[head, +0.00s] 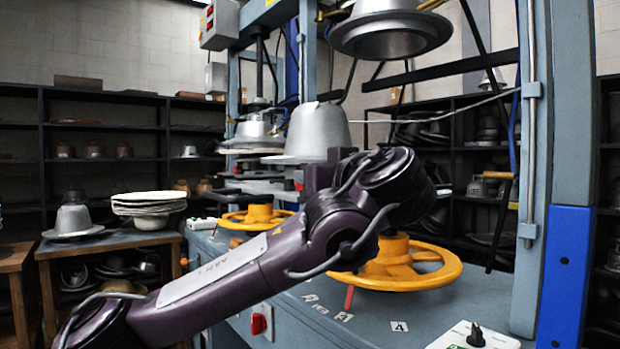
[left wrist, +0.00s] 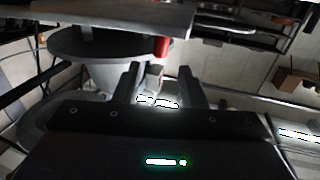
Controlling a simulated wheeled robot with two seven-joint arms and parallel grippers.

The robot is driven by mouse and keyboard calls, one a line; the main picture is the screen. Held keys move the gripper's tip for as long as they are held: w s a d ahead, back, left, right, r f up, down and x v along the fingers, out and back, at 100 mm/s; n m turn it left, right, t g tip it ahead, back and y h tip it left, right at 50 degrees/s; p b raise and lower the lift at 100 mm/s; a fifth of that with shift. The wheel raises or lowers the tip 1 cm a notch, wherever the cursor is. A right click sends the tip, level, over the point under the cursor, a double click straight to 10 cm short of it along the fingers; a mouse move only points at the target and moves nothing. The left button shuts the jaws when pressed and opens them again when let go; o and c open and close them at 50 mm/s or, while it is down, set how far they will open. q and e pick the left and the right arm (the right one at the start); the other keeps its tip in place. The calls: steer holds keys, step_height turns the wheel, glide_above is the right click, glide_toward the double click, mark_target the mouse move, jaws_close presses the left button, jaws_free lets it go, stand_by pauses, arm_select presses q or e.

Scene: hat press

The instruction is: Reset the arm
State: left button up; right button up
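My left arm reaches in from the lower left in the head view, across the front of the blue-grey hat press (head: 545,180). Its bent purple links cover part of the press, and its gripper cannot be made out there. In the left wrist view, the left gripper (left wrist: 160,88) has its two dark fingers spread apart, with nothing visibly held between them. A silver hat-shaped form (head: 318,130) shows just behind the arm, and I cannot tell whether they touch. My right gripper is in neither view.
A silver mould (head: 390,35) hangs above the arm. Yellow handwheels (head: 400,275) (head: 255,217) sit low on the press. A white control box (head: 472,337) is at front right. A wooden table (head: 105,241) with stacked pale hat shapes (head: 148,205) stands left. Dark shelves (head: 120,145) line the back.

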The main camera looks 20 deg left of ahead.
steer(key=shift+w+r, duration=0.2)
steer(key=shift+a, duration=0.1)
